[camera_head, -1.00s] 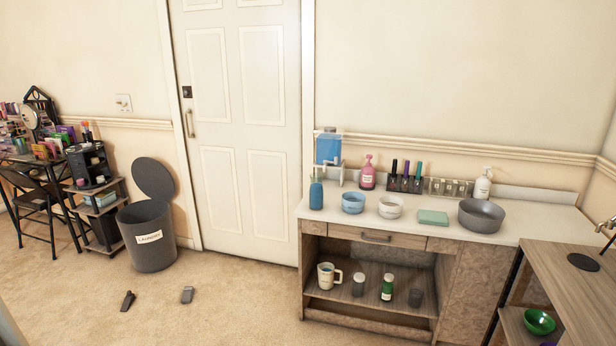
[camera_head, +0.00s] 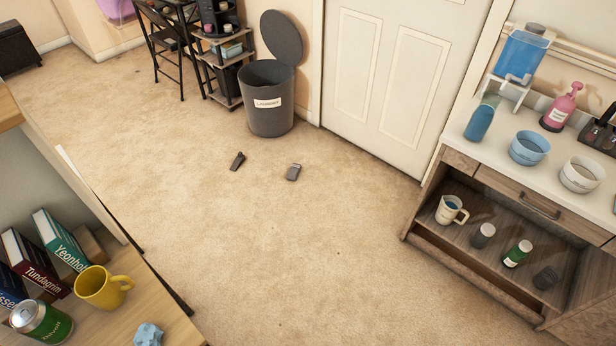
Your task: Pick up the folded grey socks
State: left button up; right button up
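Two small dark grey bundles lie on the beige carpet in front of the laundry bin. The left one (camera_head: 237,161) is darker and narrow, lying at a slant. The right one (camera_head: 293,172) is a lighter grey and more compact, like a folded pair of socks. They lie apart from each other, and both are too small to make out finely. Neither of my grippers is in view.
A grey laundry bin (camera_head: 268,105) with its lid raised stands behind them. A wooden cabinet (camera_head: 470,225) is at right. A desk (camera_head: 150,300) with a yellow mug (camera_head: 102,288) and books fills the lower left. Carpet between is clear.

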aim_at(294, 172)
jog(key=i+u, duration=0.1)
jog(key=i, duration=0.25)
jog(key=i+l, duration=0.2)
jog(key=l, duration=0.15)
jog(key=i+l+u, duration=0.1)
jog(key=i+l, duration=0.25)
jog(key=l, duration=0.3)
